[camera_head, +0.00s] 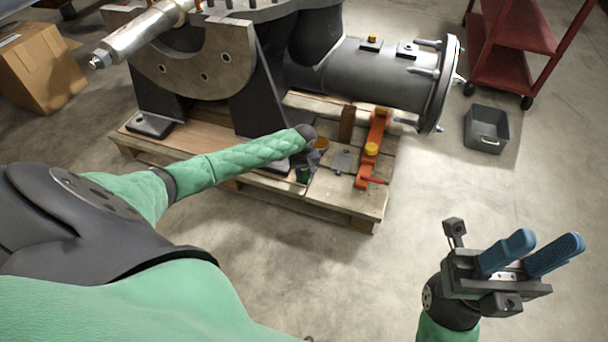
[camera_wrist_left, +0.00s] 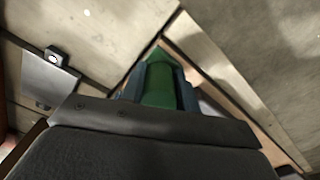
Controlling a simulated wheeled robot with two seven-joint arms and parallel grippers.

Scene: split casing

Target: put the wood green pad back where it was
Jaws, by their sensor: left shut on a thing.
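The green pad (camera_wrist_left: 159,82) shows in the left wrist view between the blue fingers of my left gripper (camera_wrist_left: 160,88). The gripper is shut on it. In the head view the green pad (camera_head: 303,174) is a small dark green piece just above the wooden pallet (camera_head: 345,208), near its front edge. My left gripper (camera_head: 306,165) is mostly hidden there behind its own wrist. Whether the pad touches the pallet, I cannot tell. My right gripper (camera_head: 530,254) is open and empty, over bare floor at the lower right.
The large grey casing (camera_head: 205,62) stands on the pallet with a flanged pipe (camera_head: 375,72) to the right. An orange tool (camera_head: 371,150) lies on the pallet. A grey bin (camera_head: 486,128), a red cart (camera_head: 515,45) and a cardboard box (camera_head: 38,68) stand around.

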